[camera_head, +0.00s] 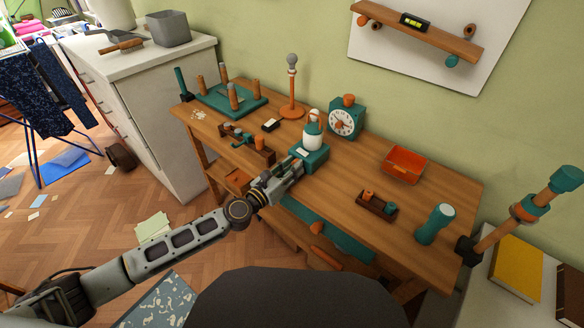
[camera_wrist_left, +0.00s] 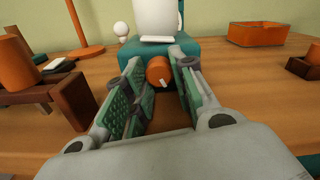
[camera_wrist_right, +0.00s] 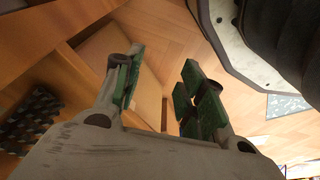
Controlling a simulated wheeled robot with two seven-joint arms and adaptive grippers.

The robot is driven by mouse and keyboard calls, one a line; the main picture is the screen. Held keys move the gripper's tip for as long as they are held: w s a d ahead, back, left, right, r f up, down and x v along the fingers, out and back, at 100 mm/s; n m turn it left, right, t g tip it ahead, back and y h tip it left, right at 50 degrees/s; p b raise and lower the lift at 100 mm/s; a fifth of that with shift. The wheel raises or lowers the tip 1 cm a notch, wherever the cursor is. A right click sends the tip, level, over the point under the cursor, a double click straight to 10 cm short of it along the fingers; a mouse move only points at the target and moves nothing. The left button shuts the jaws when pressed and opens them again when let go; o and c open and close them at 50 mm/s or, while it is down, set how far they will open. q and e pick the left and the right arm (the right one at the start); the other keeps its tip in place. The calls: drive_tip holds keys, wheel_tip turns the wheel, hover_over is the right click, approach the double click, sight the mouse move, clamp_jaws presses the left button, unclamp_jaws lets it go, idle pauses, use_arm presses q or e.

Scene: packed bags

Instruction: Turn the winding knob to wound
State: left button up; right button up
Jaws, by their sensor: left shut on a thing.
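The winding knob (camera_wrist_left: 157,69) is a short orange cylinder with a white mark on its face. It sits on the front of a teal box (camera_wrist_left: 190,48), which carries a white vessel. In the head view the teal box (camera_head: 313,160) stands mid-table under the white vessel (camera_head: 313,137). My left gripper (camera_wrist_left: 162,72) has its fingertips on either side of the knob, shut on it. In the head view my left gripper (camera_head: 291,172) reaches the box's front and hides the knob. My right gripper (camera_wrist_right: 160,75) is open and empty in the right wrist view.
An orange tray (camera_head: 403,165), a small wooden holder (camera_head: 376,206) and a teal cylinder (camera_head: 435,223) stand to the right. A teal clock (camera_head: 345,120) and an orange stand (camera_head: 291,95) are behind. A wooden caddy (camera_head: 248,143) is on the left.

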use_arm(q)
drive_tip(key=shift+r+m, duration=0.1)
drive_tip(key=shift+m, duration=0.2)
drive_tip(key=shift+m+p, duration=0.5)
drive_tip(key=shift+p, duration=0.2)
drive_tip(key=shift+m+p, duration=0.45)
drive_tip(key=shift+m, duration=0.45)
drive_tip(key=shift+m+p, duration=0.3)
drive_tip(key=shift+m, duration=0.7)
use_arm(e)
drive_tip(key=s+d+f, duration=0.3)
drive_tip(key=f, duration=0.4)
drive_tip(key=shift+s+d+f, duration=0.35)
use_arm(q)
drive_tip(key=o, duration=1)
drive_tip(key=shift+s+a, duration=0.1)
drive_tip(key=shift+a, duration=0.05)
